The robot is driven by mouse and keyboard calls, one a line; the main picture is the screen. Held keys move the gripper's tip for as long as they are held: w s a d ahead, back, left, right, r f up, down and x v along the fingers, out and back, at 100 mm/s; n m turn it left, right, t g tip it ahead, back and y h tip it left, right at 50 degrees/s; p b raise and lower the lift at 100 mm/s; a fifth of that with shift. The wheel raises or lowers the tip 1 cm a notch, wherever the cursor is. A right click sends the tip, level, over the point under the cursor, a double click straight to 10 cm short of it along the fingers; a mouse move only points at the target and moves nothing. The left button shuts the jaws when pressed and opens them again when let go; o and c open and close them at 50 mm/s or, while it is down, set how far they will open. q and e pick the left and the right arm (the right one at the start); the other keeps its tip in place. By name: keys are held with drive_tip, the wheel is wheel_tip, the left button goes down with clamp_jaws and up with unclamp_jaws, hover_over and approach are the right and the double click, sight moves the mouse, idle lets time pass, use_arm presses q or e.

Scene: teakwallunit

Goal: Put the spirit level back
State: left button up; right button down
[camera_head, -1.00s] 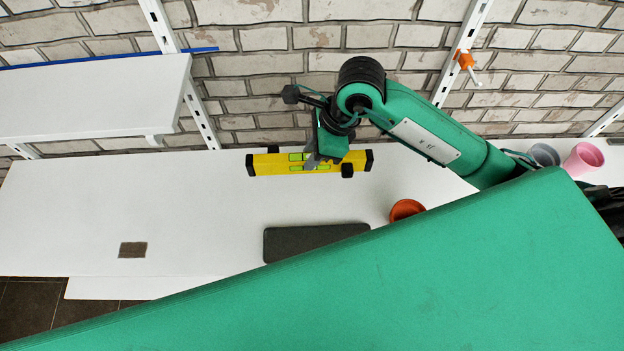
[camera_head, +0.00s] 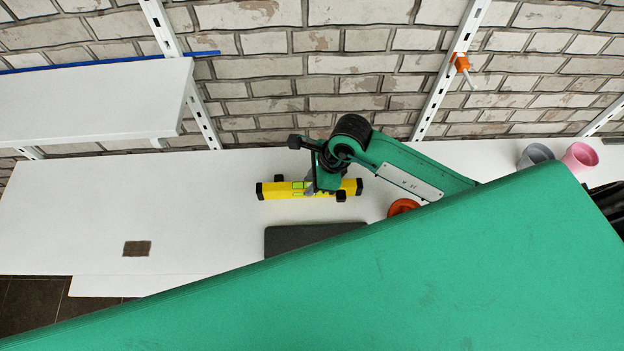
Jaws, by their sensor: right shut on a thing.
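The yellow spirit level (camera_head: 276,191) with black end caps shows in the head view, lying lengthwise left to right over the white worktop. My right gripper (camera_head: 310,188) is shut on it near its middle, reaching in from the right. Part of the level is hidden behind the gripper. I cannot tell whether the level touches the worktop or hangs just above it. My left gripper is not in view.
A dark grey mat (camera_head: 300,236) lies in front of the level, partly hidden by my green body. An orange bowl (camera_head: 403,206), a grey cup (camera_head: 536,155) and a pink cup (camera_head: 580,157) stand right. A white shelf (camera_head: 90,100) is upper left. The left worktop (camera_head: 80,205) is mostly clear.

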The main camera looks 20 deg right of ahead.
drive_tip(key=c, duration=1.6)
unclamp_jaws()
drive_tip(key=shift+f, duration=0.2)
drive_tip(key=shift+c, duration=0.2)
drive_tip(key=o, duration=0.4)
drive_tip(key=shift+r, duration=0.1)
drive_tip(key=shift+o, duration=0.2)
drive_tip(key=shift+d+r, duration=0.1)
drive_tip(key=shift+r, duration=0.15)
drive_tip(key=b+v, duration=0.2)
drive_tip(key=v, duration=0.9)
drive_tip(key=shift+r, duration=0.3)
drive_tip(key=shift+s+d, duration=0.1)
drive_tip(key=shift+d, duration=0.05)
